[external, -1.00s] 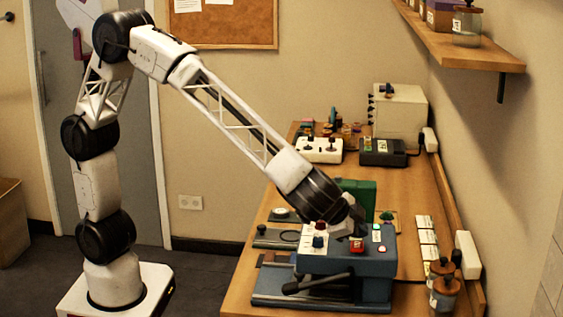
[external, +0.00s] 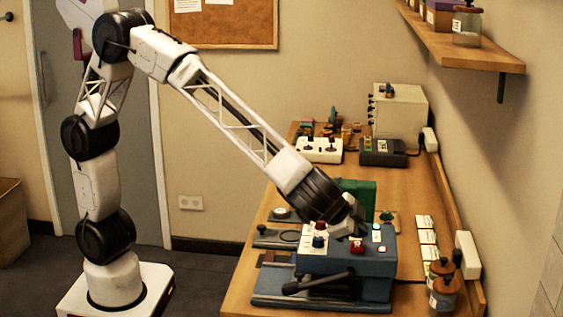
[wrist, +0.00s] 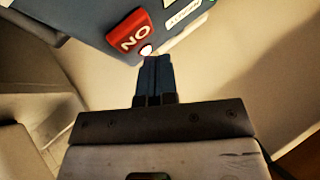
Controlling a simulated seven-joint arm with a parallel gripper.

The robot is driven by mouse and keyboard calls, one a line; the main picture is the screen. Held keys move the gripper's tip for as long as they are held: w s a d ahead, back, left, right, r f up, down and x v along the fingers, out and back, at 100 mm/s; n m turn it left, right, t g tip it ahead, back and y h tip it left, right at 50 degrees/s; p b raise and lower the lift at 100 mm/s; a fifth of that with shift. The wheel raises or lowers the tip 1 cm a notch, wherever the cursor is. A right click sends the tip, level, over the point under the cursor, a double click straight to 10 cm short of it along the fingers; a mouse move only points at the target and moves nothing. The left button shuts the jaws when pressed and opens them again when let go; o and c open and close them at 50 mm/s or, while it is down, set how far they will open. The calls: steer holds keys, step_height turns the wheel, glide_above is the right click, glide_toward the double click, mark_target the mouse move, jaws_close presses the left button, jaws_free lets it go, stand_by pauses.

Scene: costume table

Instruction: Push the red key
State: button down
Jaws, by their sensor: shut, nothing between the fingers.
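The red key (external: 357,247) sits on top of the blue machine (external: 345,266) on the wooden table.
A red knob (external: 320,226), a blue knob (external: 318,241) and lit buttons (external: 376,236) are close by on the machine. A green box (external: 358,192) stands behind. Jars (external: 444,292) stand at the table's right edge. A shelf (external: 470,55) hangs above right.

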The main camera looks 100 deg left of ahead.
mark_target(357, 246)
steer(key=shift+f, duration=0.25)
steer(key=shift+f, duration=0.25)
steer(key=shift+f, duration=0.45)
stand_by(1.3)
steer(key=shift+r, duration=0.9)
steer(key=shift+r, duration=0.2)
steer(key=shift+r, duration=2.8)
